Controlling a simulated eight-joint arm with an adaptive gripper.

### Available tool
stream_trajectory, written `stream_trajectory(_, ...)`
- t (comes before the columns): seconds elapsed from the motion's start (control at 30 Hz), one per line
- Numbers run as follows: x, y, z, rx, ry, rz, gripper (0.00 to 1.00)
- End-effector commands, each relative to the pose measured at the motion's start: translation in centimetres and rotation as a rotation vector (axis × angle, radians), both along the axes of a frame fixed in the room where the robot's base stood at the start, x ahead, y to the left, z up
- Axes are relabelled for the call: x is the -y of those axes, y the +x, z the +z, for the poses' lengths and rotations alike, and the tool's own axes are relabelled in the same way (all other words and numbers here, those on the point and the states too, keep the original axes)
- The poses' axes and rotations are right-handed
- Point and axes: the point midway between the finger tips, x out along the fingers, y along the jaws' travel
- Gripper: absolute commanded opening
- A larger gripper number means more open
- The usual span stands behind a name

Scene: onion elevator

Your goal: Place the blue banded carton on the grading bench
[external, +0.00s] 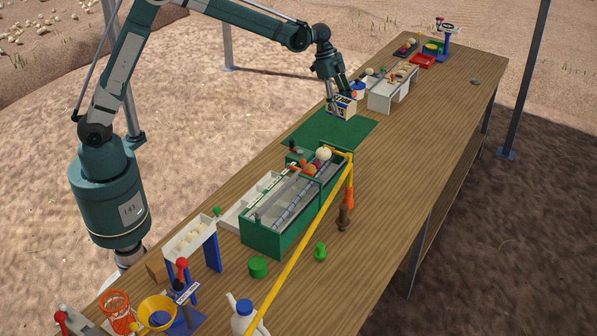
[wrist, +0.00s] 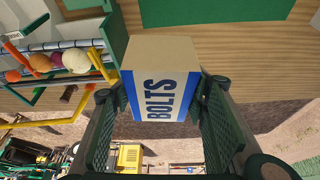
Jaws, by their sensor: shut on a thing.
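The blue banded carton (external: 343,107) is tan with a white-and-blue band. The word BOLTS reads on it in the wrist view (wrist: 160,92). My gripper (external: 338,98) is shut on the carton, with one dark green finger on each side in the wrist view (wrist: 160,100). In the external view the carton is at the far edge of the green mat (external: 325,131); I cannot tell whether it touches the surface. The long wooden table (external: 390,165) lies beneath. Which part is the grading bench is not labelled; a low white bench (external: 380,102) stands just right of the carton.
A green roller machine (external: 270,240) with onions on top and a yellow rail (external: 300,245) stands nearer the camera. A blue-and-white pot (external: 358,91) is close behind the carton. Red and blue trays (external: 422,62) are at the far end. The table's right side is mostly clear.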

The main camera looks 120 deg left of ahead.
Motion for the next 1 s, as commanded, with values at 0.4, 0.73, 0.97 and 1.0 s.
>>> stream_trajectory(0.4,-4.8,-5.1,-1.6,0.005,-0.001,0.119,0.28)
stream_trajectory(0.73,-4.8,-5.1,-8.2,0.005,-0.001,0.118,0.28)
stream_trajectory(0.97,-4.7,-5.1,-10.7,0.005,-0.001,0.118,0.28)
stream_trajectory(1.0,-4.7,-5.1,-10.9,0.005,-0.001,0.118,0.28)
